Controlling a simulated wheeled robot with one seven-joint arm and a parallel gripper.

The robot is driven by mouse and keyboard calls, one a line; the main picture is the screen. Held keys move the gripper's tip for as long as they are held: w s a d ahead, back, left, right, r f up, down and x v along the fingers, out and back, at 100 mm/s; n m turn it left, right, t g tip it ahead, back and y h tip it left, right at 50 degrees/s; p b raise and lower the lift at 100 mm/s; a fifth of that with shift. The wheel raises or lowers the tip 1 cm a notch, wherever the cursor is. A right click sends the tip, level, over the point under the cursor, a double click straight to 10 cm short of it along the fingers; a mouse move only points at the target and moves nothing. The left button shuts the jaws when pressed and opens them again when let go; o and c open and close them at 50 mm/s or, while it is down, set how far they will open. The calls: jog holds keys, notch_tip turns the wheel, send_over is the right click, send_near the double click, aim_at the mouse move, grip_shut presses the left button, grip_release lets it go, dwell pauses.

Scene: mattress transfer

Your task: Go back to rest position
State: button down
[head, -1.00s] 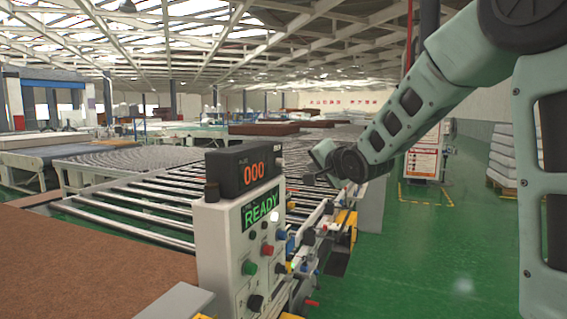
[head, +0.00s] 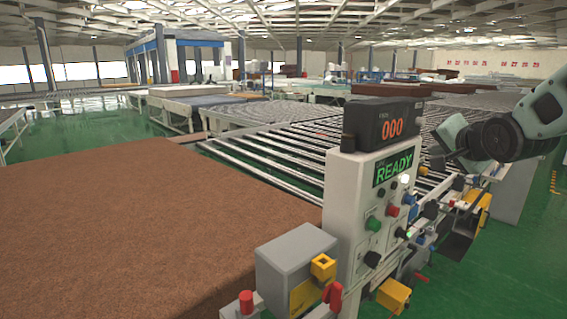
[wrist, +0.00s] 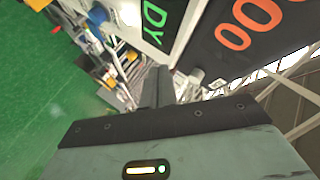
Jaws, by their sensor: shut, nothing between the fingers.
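My gripper (head: 443,150) is at the right in the head view, just right of the display box on the control panel (head: 345,215). It looks shut and holds nothing. In the wrist view its dark fingers (wrist: 158,86) are together, pointing toward the panel area. I cannot tell the exact gap between the fingers and the panel. My arm enters from the right edge of the head view. The display (head: 390,125) reads 000 in orange, and the green screen (head: 394,166) below reads READY.
A large brown mattress (head: 130,225) lies flat at the left. A roller conveyor (head: 280,155) runs behind the panel. Coloured buttons, a grey box (head: 297,258) and yellow parts stand in front. Open green floor (head: 500,285) lies at the lower right.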

jog(key=s+a+f+n+g+y+b, duration=0.1)
jog(key=s+a+f+n+g, duration=0.25)
jog(key=s+a+f, duration=0.45)
jog(key=s+a+f+n+g+y+b, duration=0.1)
jog(key=s+a+f+n+g+y, duration=0.15)
jog(key=s+a+f+n, duration=0.55)
jog(key=s+a+f+n+g+h, duration=0.1)
jog(key=s+a+f+n+g, duration=0.1)
jog(key=s, duration=0.7)
jog(key=s+a+f+n+g+h+b, duration=0.1)
jog(key=s+a+n+g, duration=0.4)
jog(key=s, duration=0.5)
jog(key=shift+s+f+g, duration=0.25)
jog(key=shift+f+g, duration=0.05)
jog(key=shift+f, duration=0.4)
jog(key=shift+h, duration=0.25)
